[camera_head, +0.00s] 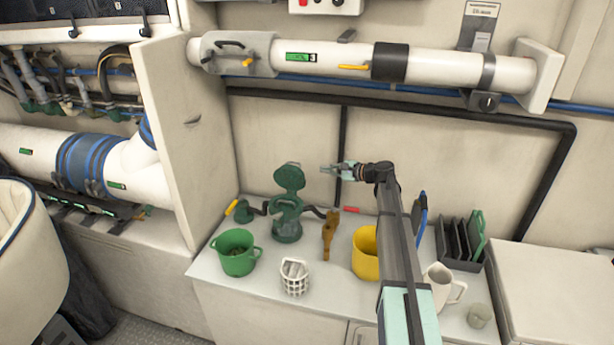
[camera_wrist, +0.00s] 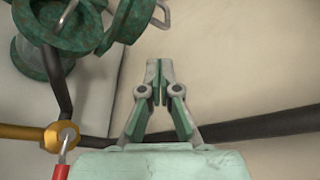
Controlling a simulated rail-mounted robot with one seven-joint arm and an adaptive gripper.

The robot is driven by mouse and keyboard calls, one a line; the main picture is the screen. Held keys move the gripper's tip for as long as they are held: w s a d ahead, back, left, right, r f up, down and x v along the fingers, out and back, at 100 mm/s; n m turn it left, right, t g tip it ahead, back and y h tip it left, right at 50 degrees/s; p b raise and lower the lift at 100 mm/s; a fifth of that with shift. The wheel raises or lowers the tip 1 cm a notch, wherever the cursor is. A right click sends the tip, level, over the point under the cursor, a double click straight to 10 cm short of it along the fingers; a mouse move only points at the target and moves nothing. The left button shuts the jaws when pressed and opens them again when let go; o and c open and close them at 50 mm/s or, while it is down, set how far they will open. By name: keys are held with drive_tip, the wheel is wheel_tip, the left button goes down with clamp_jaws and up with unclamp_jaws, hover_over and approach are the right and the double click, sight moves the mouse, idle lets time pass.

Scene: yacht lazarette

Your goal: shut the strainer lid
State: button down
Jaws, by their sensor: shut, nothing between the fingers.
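The green strainer (camera_head: 286,222) stands on the counter in the head view. Its round green lid (camera_head: 289,178) is raised, standing up above the body. In the wrist view the green strainer body (camera_wrist: 62,22) shows at the top left, and part of the lid (camera_wrist: 132,16) shows at the top edge, cut off. My gripper (camera_head: 326,169) is to the right of the raised lid, apart from it. In the wrist view its fingertips (camera_wrist: 159,64) are together with nothing between them.
A green bucket (camera_head: 238,254), a white basket (camera_head: 294,277) and a yellow bucket (camera_head: 366,252) stand on the counter. A red handle (camera_head: 351,210) lies behind. A black pipe (camera_head: 342,150) runs up the wall.

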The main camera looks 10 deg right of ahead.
drive_tip(key=p+x, duration=0.3)
drive_tip(key=x, duration=0.6)
drive_tip(key=shift+w, duration=0.6)
drive_tip(key=shift+s+r, duration=0.1)
